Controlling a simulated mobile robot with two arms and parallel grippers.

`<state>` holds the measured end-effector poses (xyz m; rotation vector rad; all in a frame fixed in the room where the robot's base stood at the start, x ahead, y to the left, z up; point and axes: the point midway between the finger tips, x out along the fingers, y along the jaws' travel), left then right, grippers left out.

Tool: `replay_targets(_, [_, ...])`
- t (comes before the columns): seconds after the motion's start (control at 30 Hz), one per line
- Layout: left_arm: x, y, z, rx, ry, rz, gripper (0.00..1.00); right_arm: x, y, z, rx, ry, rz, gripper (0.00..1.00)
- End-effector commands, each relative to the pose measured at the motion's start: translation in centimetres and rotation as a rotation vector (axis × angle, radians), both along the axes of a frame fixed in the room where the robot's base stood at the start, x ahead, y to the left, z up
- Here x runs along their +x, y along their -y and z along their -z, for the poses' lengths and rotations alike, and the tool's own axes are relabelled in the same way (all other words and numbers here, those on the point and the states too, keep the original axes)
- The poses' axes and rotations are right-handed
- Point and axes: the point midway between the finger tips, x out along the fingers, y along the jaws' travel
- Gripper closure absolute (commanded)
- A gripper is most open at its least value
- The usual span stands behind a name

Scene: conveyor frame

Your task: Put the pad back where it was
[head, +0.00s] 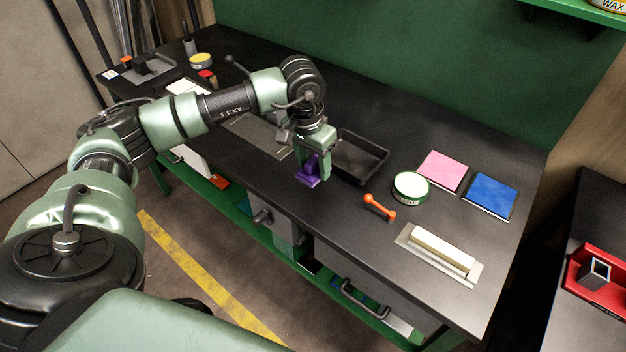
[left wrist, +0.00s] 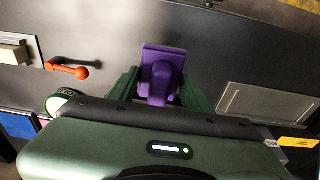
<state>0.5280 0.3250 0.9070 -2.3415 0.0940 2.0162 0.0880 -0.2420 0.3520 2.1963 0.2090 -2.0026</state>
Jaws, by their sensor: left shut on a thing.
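A purple pad (head: 307,174) with a raised grip is held in my left gripper (head: 312,158), near the front edge of the black bench. In the left wrist view the pad (left wrist: 162,62) shows between the two green fingers of the left gripper (left wrist: 158,88), which is shut on its grip. I cannot tell whether the pad touches the bench top. A flat grey plate (head: 258,135) lies on the bench to the left of the pad, and it also shows in the left wrist view (left wrist: 270,104). My right gripper is not in view.
A black tray (head: 372,161) stands just right of the gripper. Further right are a round tin (head: 410,187), an orange tool (head: 378,207), a cream block (head: 442,248) on a metal plate, a pink square (head: 440,171) and a blue square (head: 490,195).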

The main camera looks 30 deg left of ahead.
Motion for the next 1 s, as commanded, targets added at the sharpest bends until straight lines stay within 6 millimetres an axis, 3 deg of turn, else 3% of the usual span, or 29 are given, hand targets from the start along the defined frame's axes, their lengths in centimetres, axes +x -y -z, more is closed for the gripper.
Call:
replay_targets(0.1, [0.0,0.0,1.8,0.000,-0.001,-0.001,0.89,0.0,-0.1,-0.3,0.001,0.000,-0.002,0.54])
replay_targets(0.33, [0.0,0.1,3.5,0.000,-0.001,0.000,0.89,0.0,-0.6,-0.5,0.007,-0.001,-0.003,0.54])
replay_targets(0.57, [0.0,0.0,6.7,0.000,-0.001,-0.001,0.89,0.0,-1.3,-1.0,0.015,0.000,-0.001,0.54])
replay_targets(0.97, [0.0,0.0,7.4,0.000,0.001,-0.001,0.89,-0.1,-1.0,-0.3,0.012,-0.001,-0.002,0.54])
replay_targets(1.0, [0.0,0.0,7.2,0.000,0.001,-0.001,0.40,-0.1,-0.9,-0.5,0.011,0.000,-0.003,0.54])
